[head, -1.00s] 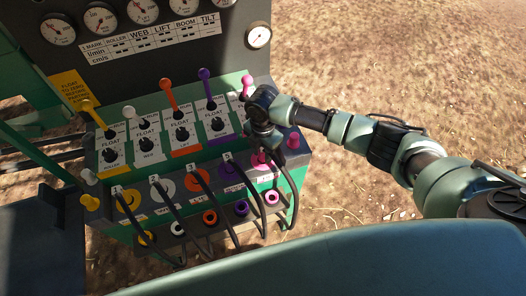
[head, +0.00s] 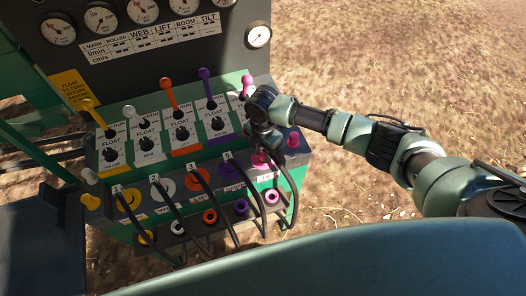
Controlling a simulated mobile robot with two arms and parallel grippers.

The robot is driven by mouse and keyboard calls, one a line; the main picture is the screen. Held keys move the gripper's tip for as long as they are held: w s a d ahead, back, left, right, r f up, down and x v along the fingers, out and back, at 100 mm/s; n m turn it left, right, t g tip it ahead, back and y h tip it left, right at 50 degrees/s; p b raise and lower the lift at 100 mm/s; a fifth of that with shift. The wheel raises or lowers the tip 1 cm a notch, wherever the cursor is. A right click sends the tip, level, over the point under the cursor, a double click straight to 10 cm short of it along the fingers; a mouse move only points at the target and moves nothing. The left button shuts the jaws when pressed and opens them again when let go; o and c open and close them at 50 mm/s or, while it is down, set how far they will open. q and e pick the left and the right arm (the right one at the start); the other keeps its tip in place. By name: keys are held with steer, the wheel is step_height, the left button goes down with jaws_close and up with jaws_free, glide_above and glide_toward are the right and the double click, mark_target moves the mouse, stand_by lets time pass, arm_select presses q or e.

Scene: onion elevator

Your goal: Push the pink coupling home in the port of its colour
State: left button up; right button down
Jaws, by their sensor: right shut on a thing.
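My right gripper (head: 264,146) reaches in from the right and points down at the right end of the panel. It is shut on the pink coupling, which is mostly hidden by the gripper; a black hose runs down from there. The pink port (head: 258,161) shows as a pink disc just under the fingertips. The coupling is at or just above this port; I cannot tell how deep it sits. My left gripper is not in view.
Yellow (head: 128,200), white (head: 163,188), orange (head: 197,179) and purple (head: 231,170) ports with black hoses lie to the left. A lower row has coloured rings, including a pink one (head: 272,196). Upright levers, such as the pink one (head: 247,84), stand behind. Open ground lies right.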

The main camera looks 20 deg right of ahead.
steer(key=shift+s, duration=0.1)
steer(key=c, duration=0.6)
jaws_free()
steer(key=shift+o, duration=0.2)
steer(key=shift+r+p, duration=3.45)
steer(key=shift+r, duration=0.05)
